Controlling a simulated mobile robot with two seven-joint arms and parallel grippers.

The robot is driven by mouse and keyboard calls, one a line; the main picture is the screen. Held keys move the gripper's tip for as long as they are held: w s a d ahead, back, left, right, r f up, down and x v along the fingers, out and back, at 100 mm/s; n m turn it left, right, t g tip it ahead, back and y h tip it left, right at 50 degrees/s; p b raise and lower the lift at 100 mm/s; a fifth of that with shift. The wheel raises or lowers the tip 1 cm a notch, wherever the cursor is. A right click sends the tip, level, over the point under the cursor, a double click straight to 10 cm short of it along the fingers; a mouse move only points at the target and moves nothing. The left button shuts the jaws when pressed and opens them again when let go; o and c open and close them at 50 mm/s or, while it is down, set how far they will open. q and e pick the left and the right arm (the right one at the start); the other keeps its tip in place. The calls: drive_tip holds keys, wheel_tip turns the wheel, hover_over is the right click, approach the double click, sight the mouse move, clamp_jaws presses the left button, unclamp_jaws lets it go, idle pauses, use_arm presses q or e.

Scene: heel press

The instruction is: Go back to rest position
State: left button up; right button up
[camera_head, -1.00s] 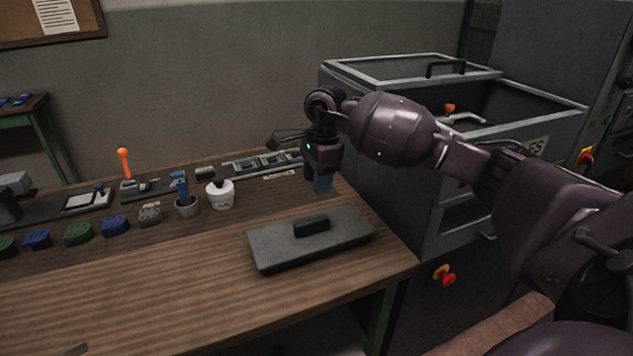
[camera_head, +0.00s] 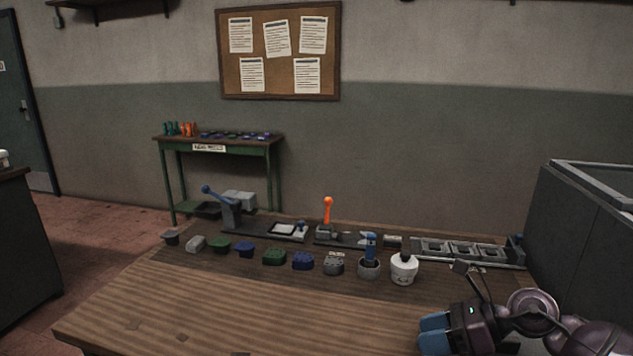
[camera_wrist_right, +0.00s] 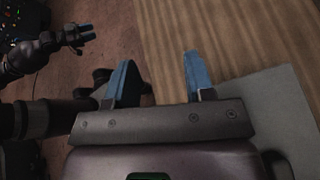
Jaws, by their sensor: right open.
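My right gripper (camera_head: 434,336) is at the lower right of the head view, above the near right part of the wooden workbench (camera_head: 190,305). Its two blue fingers stand apart with nothing between them in the right wrist view (camera_wrist_right: 158,72). My left gripper (camera_wrist_right: 84,33) shows small at the upper left of the right wrist view, over the floor and away from the bench. Its blue fingertips are too small to tell open from shut. It is outside the head view.
A grey plate (camera_wrist_right: 265,115) lies on the bench beside my right gripper. A white pot (camera_head: 403,270), an orange-knobbed lever (camera_head: 328,210), a blue-handled press (camera_head: 228,208) and several small blocks line the bench's back. A grey cabinet (camera_head: 585,235) stands right. The bench's front left is clear.

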drive_tip(key=s+a+r+m+t+y, duration=0.2)
drive_tip(key=a+m+t+y, duration=0.15)
drive_tip(key=m+t, duration=0.3)
drive_tip(key=s+d+f+m+t+h, duration=0.2)
drive_tip(key=s+d+f+m+h, duration=0.15)
drive_tip(key=m+h, duration=0.45)
drive_tip(key=s+d+f+m+t+h, duration=0.1)
drive_tip(key=s+d+f+m+h, duration=0.3)
drive_tip(key=m, duration=0.9)
drive_tip(key=s+d+f+m+t+h, duration=0.2)
drive_tip(key=d+m+h, duration=0.35)
drive_tip(key=m, duration=0.45)
drive_tip(key=s+a+f+m+g, duration=0.1)
drive_tip(key=s+f+m+g, duration=0.25)
drive_tip(key=s, duration=0.45)
drive_tip(key=s+f+m+g+y, duration=0.1)
drive_tip(key=s+f+m+g, duration=0.2)
drive_tip(key=s+g, duration=0.35)
drive_tip(key=s+a+f+m+g, duration=0.1)
drive_tip(key=s+f+m+g, duration=0.2)
drive_tip(key=s, duration=0.6)
drive_tip(key=w+f+t+p, duration=0.1)
drive_tip(key=w+f+t, duration=0.4)
drive_tip(key=w+t, duration=0.4)
drive_tip(key=shift+w+a+f+n+y+p, duration=0.2)
drive_tip(key=shift+a+n+y+p, duration=0.1)
drive_tip(key=shift+y, duration=0.1)
